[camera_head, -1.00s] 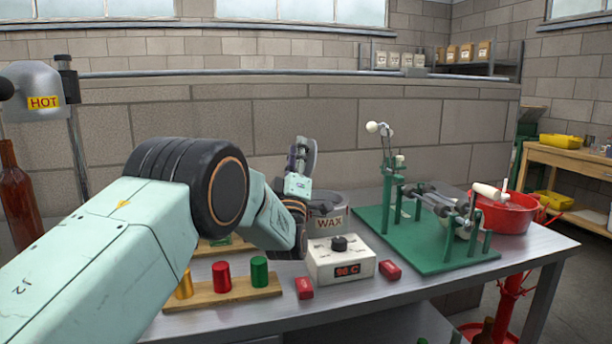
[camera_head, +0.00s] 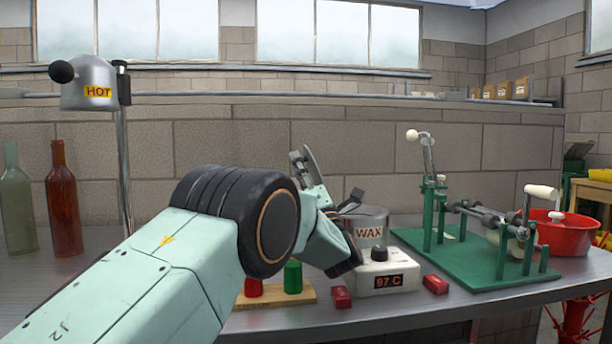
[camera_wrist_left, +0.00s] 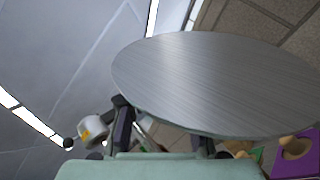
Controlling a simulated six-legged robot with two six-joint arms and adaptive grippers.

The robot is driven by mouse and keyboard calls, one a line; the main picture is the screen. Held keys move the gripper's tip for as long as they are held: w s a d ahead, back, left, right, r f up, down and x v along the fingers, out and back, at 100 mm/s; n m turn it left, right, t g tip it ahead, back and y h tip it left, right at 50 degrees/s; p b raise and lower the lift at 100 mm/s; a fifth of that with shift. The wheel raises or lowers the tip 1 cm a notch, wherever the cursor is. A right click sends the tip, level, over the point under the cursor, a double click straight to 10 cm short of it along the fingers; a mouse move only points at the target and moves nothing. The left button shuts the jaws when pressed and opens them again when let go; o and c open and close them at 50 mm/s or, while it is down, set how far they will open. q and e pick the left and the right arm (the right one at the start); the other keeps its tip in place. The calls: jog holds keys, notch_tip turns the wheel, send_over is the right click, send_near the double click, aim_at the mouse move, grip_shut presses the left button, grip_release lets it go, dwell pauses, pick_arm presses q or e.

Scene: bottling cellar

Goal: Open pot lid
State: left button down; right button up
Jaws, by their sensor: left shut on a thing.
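The wax pot (camera_head: 369,234), a grey metal pot marked WAX, sits behind a white control box (camera_head: 381,282) reading 97 C. My left gripper (camera_head: 306,182) is shut on the pot lid (camera_head: 318,167), a thin round metal disc. The lid is held tilted steeply, nearly edge-on in the head view, above and left of the pot and apart from it. In the left wrist view the lid (camera_wrist_left: 215,85) fills much of the picture as a brushed disc beyond the fingers. My forearm and wrist hide the pot's left side. My right gripper is out of view.
A green bench device (camera_head: 470,262) stands to the right, with a red basin (camera_head: 570,235) beyond. Red blocks (camera_head: 435,284) flank the control box. A wooden strip (camera_head: 305,297) holds coloured caps. Two bottles (camera_head: 62,205) and a HOT-marked hood (camera_head: 90,82) stand left.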

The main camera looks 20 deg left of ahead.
pick_arm(q)
jog(key=shift+s+a+f+n+g, duration=0.15)
jog(key=shift+f+n+g, duration=0.1)
jog(key=shift+n+g, duration=0.25)
jog(key=shift+a+y, duration=0.1)
jog(key=shift+y, duration=0.2)
jog(key=c, duration=1)
grip_release()
jog(key=shift+c, duration=0.2)
jog(key=shift+r, duration=0.1)
